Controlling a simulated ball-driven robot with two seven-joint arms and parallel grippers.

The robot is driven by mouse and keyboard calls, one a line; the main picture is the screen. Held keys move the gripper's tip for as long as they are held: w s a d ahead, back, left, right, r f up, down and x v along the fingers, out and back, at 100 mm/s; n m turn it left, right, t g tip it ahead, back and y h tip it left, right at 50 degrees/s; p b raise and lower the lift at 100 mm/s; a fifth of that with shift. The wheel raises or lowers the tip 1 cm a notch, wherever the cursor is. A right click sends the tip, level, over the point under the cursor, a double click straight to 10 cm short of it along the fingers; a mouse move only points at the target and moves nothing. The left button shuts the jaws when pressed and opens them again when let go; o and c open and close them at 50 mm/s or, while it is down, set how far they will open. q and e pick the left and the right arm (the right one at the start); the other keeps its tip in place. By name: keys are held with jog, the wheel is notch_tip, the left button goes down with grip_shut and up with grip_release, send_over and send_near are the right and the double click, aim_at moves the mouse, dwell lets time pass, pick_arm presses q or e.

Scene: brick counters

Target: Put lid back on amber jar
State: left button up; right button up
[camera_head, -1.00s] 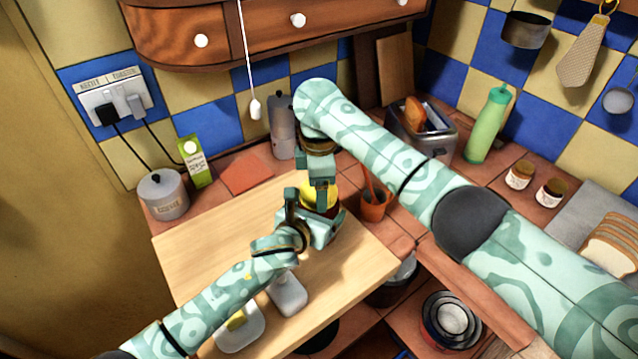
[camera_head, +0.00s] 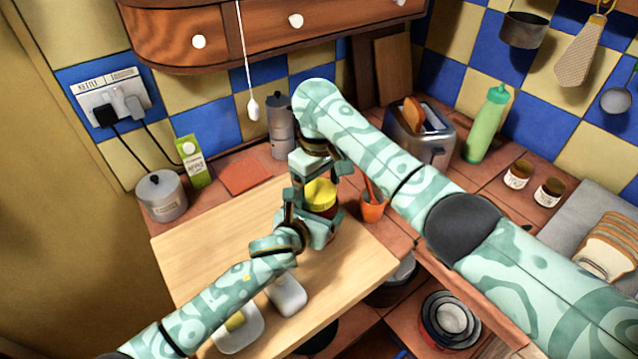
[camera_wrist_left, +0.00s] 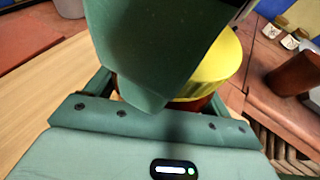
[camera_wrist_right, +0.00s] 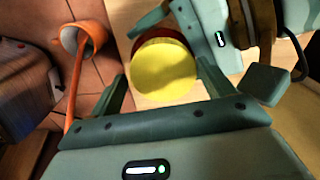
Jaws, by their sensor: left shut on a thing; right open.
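The amber jar (camera_head: 322,212) stands at the right part of the wooden board, its body showing dark red-brown. Its yellow lid (camera_head: 320,192) lies over the jar's top; I cannot tell whether it sits fully down. The lid also shows in the left wrist view (camera_wrist_left: 218,66) and, round, in the right wrist view (camera_wrist_right: 163,73), with a dark red crescent of jar (camera_wrist_right: 155,42) behind it. My left gripper (camera_head: 318,226) is shut on the jar's body, partly hiding it. My right gripper (camera_head: 308,183) is open just above the jar, its fingers (camera_wrist_right: 163,88) apart on either side of the lid.
An orange cup (camera_head: 373,210) with a utensil stands close right of the jar. A white butter dish (camera_head: 238,335) and its cover (camera_head: 288,296) lie near the left forearm. A moka pot (camera_head: 281,130), toaster (camera_head: 420,135) and green bottle (camera_head: 485,125) stand behind. The board's left part is clear.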

jog(key=shift+s+a, duration=0.2)
jog(key=shift+a, duration=0.2)
notch_tip(320, 180, up, 12)
jog(key=shift+w+d, duration=0.15)
jog(key=shift+d, duration=0.15)
pick_arm(q)
jog(key=o, duration=1.8)
jog(key=p+v, duration=0.4)
jog(key=v, duration=1.1)
jog(key=shift+r+p, duration=0.1)
jog(key=shift+p, duration=0.3)
jog(key=shift+s+a+r, duration=0.2)
jog(key=shift+s+a, duration=0.05)
jog(key=shift+s, duration=0.3)
pick_arm(e)
notch_tip(320, 180, up, 6)
jog(key=shift+f, duration=0.1)
